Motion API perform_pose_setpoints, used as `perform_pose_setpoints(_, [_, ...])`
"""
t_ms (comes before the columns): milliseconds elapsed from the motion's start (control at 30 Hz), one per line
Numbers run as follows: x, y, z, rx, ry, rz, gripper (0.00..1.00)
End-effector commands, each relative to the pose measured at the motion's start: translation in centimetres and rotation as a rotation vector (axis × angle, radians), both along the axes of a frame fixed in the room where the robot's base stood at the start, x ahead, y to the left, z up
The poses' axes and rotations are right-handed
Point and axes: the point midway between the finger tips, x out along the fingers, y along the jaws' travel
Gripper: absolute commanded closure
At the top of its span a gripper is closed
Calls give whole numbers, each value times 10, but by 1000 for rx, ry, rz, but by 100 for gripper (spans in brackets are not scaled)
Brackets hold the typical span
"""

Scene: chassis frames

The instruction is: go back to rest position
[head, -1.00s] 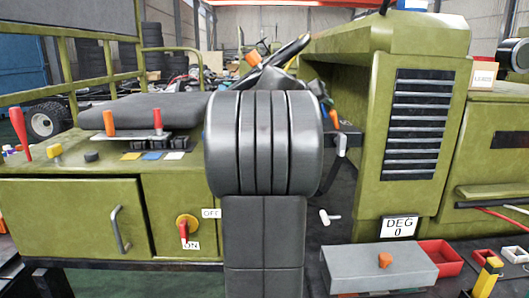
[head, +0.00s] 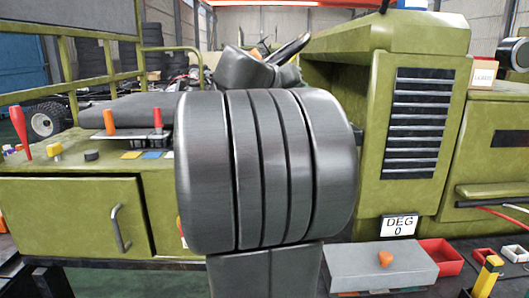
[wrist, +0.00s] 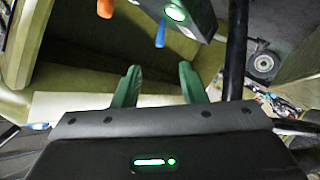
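My gripper (wrist: 160,76) shows in the wrist view as two green fingers spread apart. The gap between them is empty, so it is open. In the head view, the large dark arm link fills the middle and the gripper itself cannot be made out. No object is seen held.
The olive chassis carries an orange lever (head: 109,122), a red lever (head: 158,121) and a red handle (head: 20,127) at left. A cabinet door (head: 70,217) sits below. A grey box (head: 380,267) with an orange knob stands at lower right. My arm hides the middle.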

Motion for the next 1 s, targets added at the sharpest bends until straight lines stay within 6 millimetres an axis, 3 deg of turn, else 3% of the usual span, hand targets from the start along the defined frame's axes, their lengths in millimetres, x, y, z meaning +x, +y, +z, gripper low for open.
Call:
perform_pose_setpoints(567, [80,-75,-38,1,1,-2,62])
perform_pose_setpoints(1000, [81,-80,-29,143,5,1,62])
